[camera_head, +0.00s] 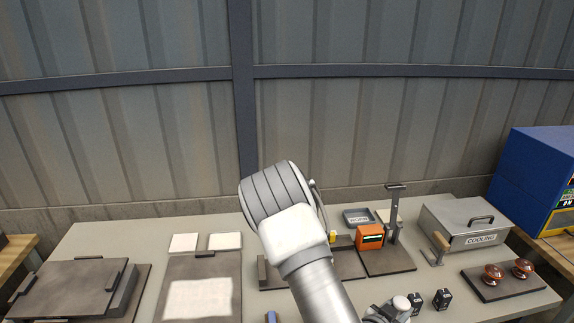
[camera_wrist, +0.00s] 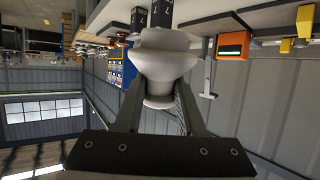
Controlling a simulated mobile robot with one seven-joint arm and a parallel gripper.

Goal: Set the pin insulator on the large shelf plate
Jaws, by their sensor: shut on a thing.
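The pin insulator (camera_wrist: 165,62) is a pale grey-white piece with a wide skirt and a narrower neck. My gripper (camera_wrist: 159,100) is shut on it, one dark finger on each side of the neck. In the head view a pale rounded piece at the bottom edge, beside the black blocks, may be the insulator; my gripper is not clear there. Several dark plates lie on the bench: a broad raised one at the left (camera_head: 60,288) and one with a pale square patch (camera_head: 200,298) at the middle left. I cannot tell which is the large shelf plate.
Two black blocks (camera_head: 429,300) stand near the front. Behind are an orange device (camera_head: 369,237), an upright lever stand (camera_head: 392,215) and a metal COOLING box (camera_head: 468,222). Two brown insulators (camera_head: 508,271) sit on a right-hand plate. The left plates look clear.

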